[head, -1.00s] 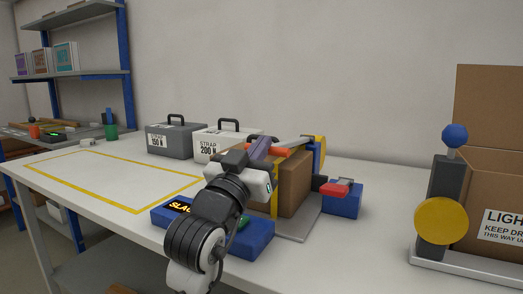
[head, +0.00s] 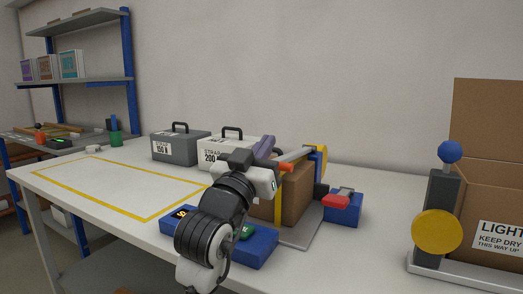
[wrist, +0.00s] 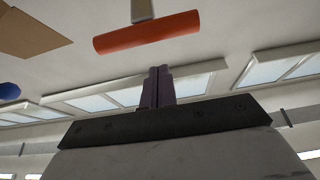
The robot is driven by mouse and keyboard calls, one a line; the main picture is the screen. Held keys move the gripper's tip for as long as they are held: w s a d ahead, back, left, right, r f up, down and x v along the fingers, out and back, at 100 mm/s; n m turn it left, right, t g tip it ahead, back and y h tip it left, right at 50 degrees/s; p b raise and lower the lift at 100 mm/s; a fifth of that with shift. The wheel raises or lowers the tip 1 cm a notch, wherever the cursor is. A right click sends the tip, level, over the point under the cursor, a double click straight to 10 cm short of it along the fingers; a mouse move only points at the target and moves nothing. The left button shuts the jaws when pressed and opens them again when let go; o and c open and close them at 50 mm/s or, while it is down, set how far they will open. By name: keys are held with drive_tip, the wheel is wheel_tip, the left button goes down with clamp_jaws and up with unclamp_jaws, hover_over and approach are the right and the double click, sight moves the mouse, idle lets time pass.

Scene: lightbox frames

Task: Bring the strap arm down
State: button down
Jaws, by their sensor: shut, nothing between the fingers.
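The strap arm (head: 295,155) is a grey bar running left from a yellow disc (head: 321,160) above a brown cardboard box (head: 297,192). Its orange-red handle (head: 285,167) is partly hidden behind my gripper in the head view. My gripper (head: 265,146) is shut and empty, with its purple fingers pointing upward beside the handle. In the wrist view the whole handle (wrist: 147,32) lies across the picture beyond the closed fingertips (wrist: 158,72), with a visible gap. Contact cannot be judged from the head view.
A blue unit with a display (head: 181,212) and green button (head: 247,232) sits in front, partly hidden by my arm. A red-topped blue block (head: 342,208) stands right. Two strap cases (head: 181,148) stand behind. The yellow-outlined area (head: 110,185) is clear.

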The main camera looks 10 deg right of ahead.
drive_tip(key=r+b+v, duration=0.1)
drive_tip(key=v, duration=0.9)
wheel_tip(320, 180, up, 5)
drive_tip(key=w+g+y+p, duration=0.1)
drive_tip(key=g+y+p, duration=0.25)
drive_tip(key=p, duration=1.75)
drive_tip(key=w+d+f+p, duration=0.3)
drive_tip(key=w+d+f, duration=0.1)
drive_tip(key=w, duration=0.3)
drive_tip(key=shift+w+d+h, duration=0.15)
drive_tip(key=shift+d+h, duration=0.3)
drive_tip(key=shift+d, duration=0.35)
drive_tip(key=shift+g, duration=0.25)
drive_tip(key=shift+f, duration=0.1)
